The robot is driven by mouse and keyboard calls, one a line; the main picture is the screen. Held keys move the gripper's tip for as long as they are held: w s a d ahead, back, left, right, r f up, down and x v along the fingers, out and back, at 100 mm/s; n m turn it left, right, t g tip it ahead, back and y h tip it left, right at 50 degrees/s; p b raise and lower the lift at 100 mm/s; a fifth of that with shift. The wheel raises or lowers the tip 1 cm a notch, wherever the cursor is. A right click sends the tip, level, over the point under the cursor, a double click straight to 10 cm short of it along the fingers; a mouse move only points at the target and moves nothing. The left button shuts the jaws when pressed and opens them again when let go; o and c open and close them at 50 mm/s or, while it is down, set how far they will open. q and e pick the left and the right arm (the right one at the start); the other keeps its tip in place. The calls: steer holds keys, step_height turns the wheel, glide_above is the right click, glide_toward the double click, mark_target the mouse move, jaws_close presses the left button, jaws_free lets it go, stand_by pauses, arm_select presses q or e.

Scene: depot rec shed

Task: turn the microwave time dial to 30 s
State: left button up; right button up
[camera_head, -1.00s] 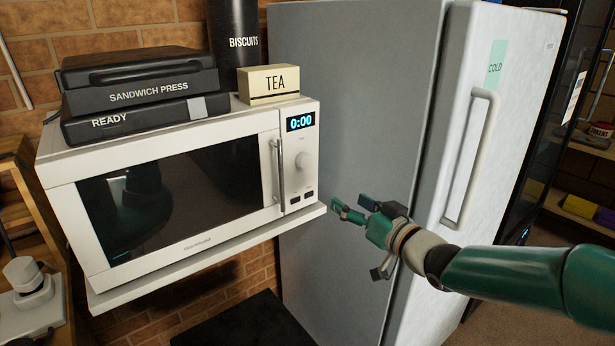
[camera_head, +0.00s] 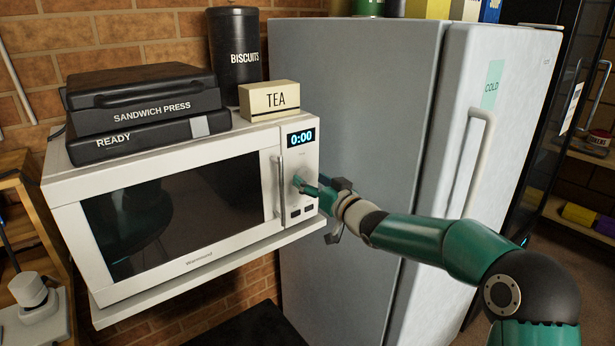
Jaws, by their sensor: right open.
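The white microwave (camera_head: 270,232) sits on a wall shelf with its door closed. Its display (camera_head: 301,137) reads 0:00. The round time dial (camera_head: 300,175) is on the control panel below the display, partly hidden by my right gripper. My right gripper (camera_head: 303,184) is open, with its fingertips at the dial. I cannot tell whether they touch it. My left gripper is not in view.
A black sandwich press (camera_head: 150,113) and a tea box (camera_head: 270,99) stand on the microwave, with a biscuits tin (camera_head: 233,60) behind. A grey fridge (camera_head: 350,110) stands close on the right. The door handle (camera_head: 279,185) is left of the dial.

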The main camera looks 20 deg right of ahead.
steer(key=shift+w+a, duration=0.2)
steer(key=shift+w, duration=0.45)
steer(key=c, duration=1.1)
steer(key=shift+a, duration=0.15)
steer(key=shift+c, duration=0.2)
steer(key=shift+m+p, duration=0.3)
steer(key=shift+p, duration=0.2)
steer(key=shift+r+m+p, duration=0.15)
steer(key=shift+m+p, duration=1.05)
steer(key=shift+d+m+p, duration=0.2)
steer(key=shift+m+p, duration=0.9)
steer(key=shift+m, duration=0.3)
